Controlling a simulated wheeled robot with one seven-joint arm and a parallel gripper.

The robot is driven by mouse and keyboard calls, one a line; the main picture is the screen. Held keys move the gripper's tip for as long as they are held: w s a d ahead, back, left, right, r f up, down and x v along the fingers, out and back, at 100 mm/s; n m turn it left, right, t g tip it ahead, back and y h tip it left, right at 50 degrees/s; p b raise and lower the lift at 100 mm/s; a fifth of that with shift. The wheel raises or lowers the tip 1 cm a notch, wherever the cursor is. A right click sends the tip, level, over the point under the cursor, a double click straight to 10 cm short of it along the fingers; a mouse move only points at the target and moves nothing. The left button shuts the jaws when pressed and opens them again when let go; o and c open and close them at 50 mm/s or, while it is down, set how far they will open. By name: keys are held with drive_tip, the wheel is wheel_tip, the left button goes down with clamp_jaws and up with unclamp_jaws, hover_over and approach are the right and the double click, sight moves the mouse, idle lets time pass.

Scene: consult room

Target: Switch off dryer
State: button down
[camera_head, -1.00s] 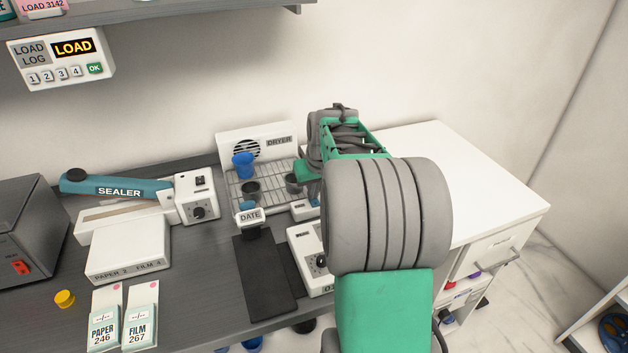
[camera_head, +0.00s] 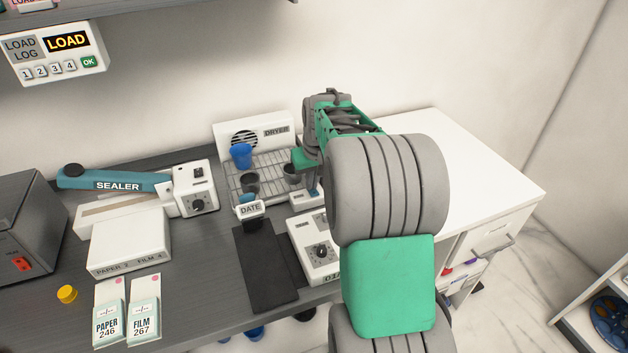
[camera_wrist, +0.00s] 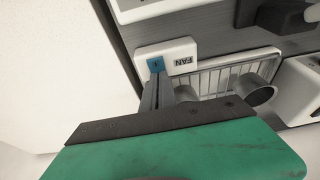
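The dryer (camera_head: 274,130) is a white unit with a round grille and a wire rack (camera_head: 232,184), at the back of the dark counter. Its white FAN switch box (camera_wrist: 181,52) has a blue switch (camera_wrist: 156,64); the box is partly hidden behind my arm in the head view. In the wrist view my gripper (camera_wrist: 157,82) has its narrow fingers together, with the tips at or just short of the blue switch. I cannot tell if they touch it. Nothing is seen held. In the head view my gripper is at the rack's right side.
A blue cup (camera_head: 241,156) and grey cups (camera_head: 249,183) stand on the rack. A sealer (camera_head: 117,181) stands left; the white cabinet top (camera_head: 455,165) at right is clear.

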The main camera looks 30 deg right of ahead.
sight(314, 195)
drive_tip(key=shift+s+a+f, duration=0.2)
drive_tip(key=shift+s+f, duration=0.15)
drive_tip(key=shift+s, duration=0.2)
drive_tip(key=shift+s+a+f, duration=0.15)
drive_tip(key=shift+s+f, duration=0.2)
drive_tip(key=shift+s, duration=0.2)
wheel_tip(314, 195, up, 5)
drive_tip(key=p, duration=0.3)
drive_tip(key=shift+d+r, duration=0.1)
drive_tip(key=shift+r, duration=0.1)
drive_tip(key=b+v, duration=0.2)
drive_tip(key=v, duration=0.7)
drive_tip(key=shift+s+r, duration=0.25)
drive_tip(key=shift+s, duration=0.2)
drive_tip(key=s+a+f+n, duration=0.1)
drive_tip(key=s+a+f, duration=0.3)
drive_tip(key=s+a, duration=0.3)
drive_tip(key=s+a+f+n, duration=0.1)
drive_tip(key=s+a+f, duration=0.4)
drive_tip(key=a, duration=0.7)
drive_tip(key=shift+s+f+t+y, duration=0.2)
drive_tip(key=shift+s+t+y, duration=0.1)
drive_tip(key=shift+s, duration=0.8)
